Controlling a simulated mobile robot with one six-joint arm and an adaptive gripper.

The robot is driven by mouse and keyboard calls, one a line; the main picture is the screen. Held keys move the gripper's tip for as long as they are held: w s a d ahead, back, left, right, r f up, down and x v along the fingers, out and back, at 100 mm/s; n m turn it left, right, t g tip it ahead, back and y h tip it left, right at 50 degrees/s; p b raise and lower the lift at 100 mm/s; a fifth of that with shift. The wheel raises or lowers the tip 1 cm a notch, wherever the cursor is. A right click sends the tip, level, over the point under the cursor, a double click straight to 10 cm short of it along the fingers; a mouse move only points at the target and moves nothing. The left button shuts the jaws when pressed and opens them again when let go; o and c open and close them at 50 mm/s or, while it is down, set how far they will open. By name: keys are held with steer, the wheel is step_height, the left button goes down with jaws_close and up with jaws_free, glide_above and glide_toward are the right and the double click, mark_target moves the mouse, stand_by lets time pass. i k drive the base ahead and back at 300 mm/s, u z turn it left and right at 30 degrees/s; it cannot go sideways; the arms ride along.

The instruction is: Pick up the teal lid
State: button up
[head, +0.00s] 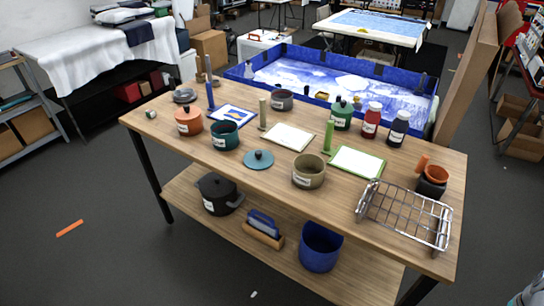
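The teal lid (259,160) lies flat on the wooden table (235,178), near its front edge, with a small knob on top. A teal pot (225,136) with a white label stands behind it to the left. A beige pot (308,171) stands to its right, apart from it. The lid is fully visible with nothing on it. My gripper is not in view.
A white-topped board (289,137) lies behind the lid. An orange pot (188,121) stands at left; a wire rack (405,215) is at right. A green-framed board (357,162) lies right of the beige pot. Bare wood surrounds the lid's front.

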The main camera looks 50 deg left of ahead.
mark_target(257, 159)
steer(key=z, duration=0.3)
steer(key=k, duration=0.85)
steer(key=u, duration=1.4)
steer(key=i, duration=0.25)
steer(key=u, duration=0.2)
